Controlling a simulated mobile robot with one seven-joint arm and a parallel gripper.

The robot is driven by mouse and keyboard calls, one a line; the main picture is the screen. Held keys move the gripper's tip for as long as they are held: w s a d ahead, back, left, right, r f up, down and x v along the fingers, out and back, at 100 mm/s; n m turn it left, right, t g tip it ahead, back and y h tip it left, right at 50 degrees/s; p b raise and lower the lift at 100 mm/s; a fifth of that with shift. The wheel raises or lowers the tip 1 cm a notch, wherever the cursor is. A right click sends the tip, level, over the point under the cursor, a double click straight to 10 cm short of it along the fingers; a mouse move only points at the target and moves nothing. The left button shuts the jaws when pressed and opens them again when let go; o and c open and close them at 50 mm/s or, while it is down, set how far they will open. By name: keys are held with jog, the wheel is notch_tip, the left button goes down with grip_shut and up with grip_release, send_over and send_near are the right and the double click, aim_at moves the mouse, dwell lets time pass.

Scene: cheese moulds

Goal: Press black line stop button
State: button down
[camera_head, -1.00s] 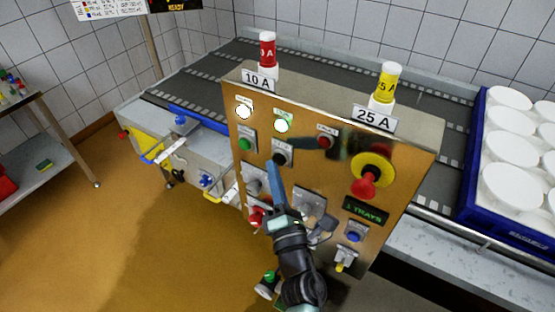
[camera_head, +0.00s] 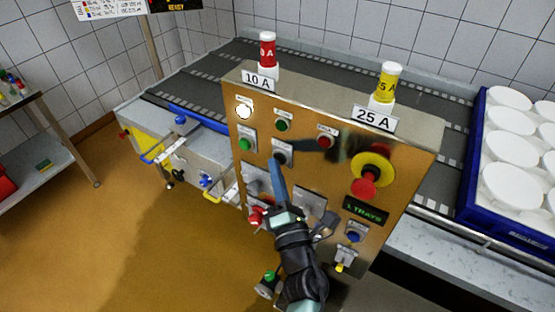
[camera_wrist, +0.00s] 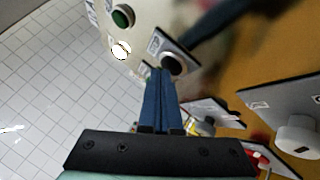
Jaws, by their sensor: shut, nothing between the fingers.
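The black button (camera_head: 282,157) sits on the metallic control panel (camera_head: 306,170), under a green lamp (camera_head: 282,125) that is dark. My gripper (camera_head: 274,164) is shut and empty, its blue fingers pointing up at the panel with the tips at the black button's lower edge. In the wrist view the fingertips (camera_wrist: 158,72) are right beside the black button (camera_wrist: 172,64). Whether they touch it I cannot tell. The green lamp (camera_wrist: 122,17) also shows there.
A red emergency knob on yellow (camera_head: 366,186) is at right. Switches lie below. A conveyor (camera_head: 330,82) runs behind; a blue tray (camera_head: 470,165) holds white moulds.

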dwell(0.6)
jog(key=shift+s+a, duration=0.45)
jog(key=shift+s, duration=0.15)
jog(key=shift+s+a+b, duration=0.6)
jog(key=shift+s+a, duration=0.15)
jog(key=shift+s, duration=0.3)
jog(key=shift+s+a+b, duration=0.6)
jog(key=shift+s+a, duration=0.15)
jog(key=shift+s, duration=0.25)
